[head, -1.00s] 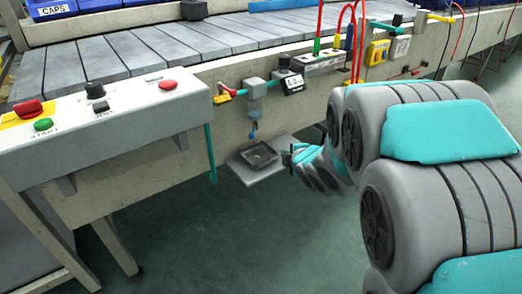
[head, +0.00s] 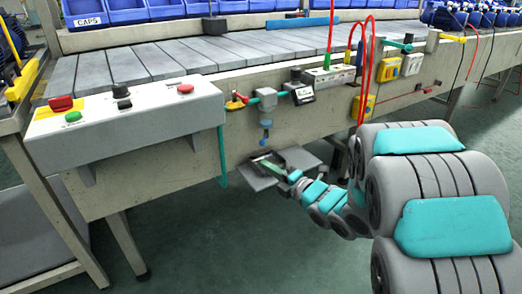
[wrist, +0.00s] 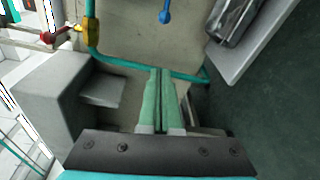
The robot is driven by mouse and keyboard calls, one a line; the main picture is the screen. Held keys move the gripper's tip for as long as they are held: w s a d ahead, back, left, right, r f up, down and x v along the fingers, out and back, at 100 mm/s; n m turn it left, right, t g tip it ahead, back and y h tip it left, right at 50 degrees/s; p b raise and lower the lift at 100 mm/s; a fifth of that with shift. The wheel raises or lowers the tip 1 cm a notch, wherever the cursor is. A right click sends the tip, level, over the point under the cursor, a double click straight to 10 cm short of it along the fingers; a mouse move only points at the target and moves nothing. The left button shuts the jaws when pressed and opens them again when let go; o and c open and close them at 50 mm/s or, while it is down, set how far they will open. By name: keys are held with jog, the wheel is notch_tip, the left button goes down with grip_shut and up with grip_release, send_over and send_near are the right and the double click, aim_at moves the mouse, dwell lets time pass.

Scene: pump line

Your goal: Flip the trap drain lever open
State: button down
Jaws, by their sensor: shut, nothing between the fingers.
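The trap is a small grey fitting (head: 266,98) on the front of the conveyor frame. A small blue part (head: 265,124), which looks like its drain lever, hangs below it; I cannot tell its setting. A blue piece (wrist: 165,12) also shows at the top of the wrist view. My gripper (head: 258,163) is below the trap, over the left part of the tray, and apart from the blue part. In the wrist view its two green fingers (wrist: 160,72) lie together, empty.
A grey shelf with a dark tray (head: 308,160) sits beneath the trap. A teal pipe (head: 222,155) runs down to its left. A yellow valve with a red handle (head: 236,103) is beside the trap. A control box (head: 140,118) stands left.

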aim_at(264, 138)
jog(key=shift+w+a, duration=0.1)
jog(key=r+p+x, duration=0.1)
jog(key=p+x, duration=0.1)
jog(key=x, duration=0.8)
jog(key=shift+w+d+f, duration=0.1)
jog(key=shift+w+d, duration=0.15)
jog(key=shift+d, duration=0.4)
jog(key=shift+w+d, duration=0.2)
jog(key=shift+d, duration=0.45)
jog(key=shift+w+d+f, duration=0.1)
jog(key=shift+w+d, duration=0.15)
jog(key=shift+d, duration=0.4)
jog(key=shift+d, duration=0.15)
jog(key=shift+s+d+n+g+y, duration=0.1)
jog(key=shift+d+n+g+y, duration=0.3)
jog(key=shift+n+g+y, duration=0.35)
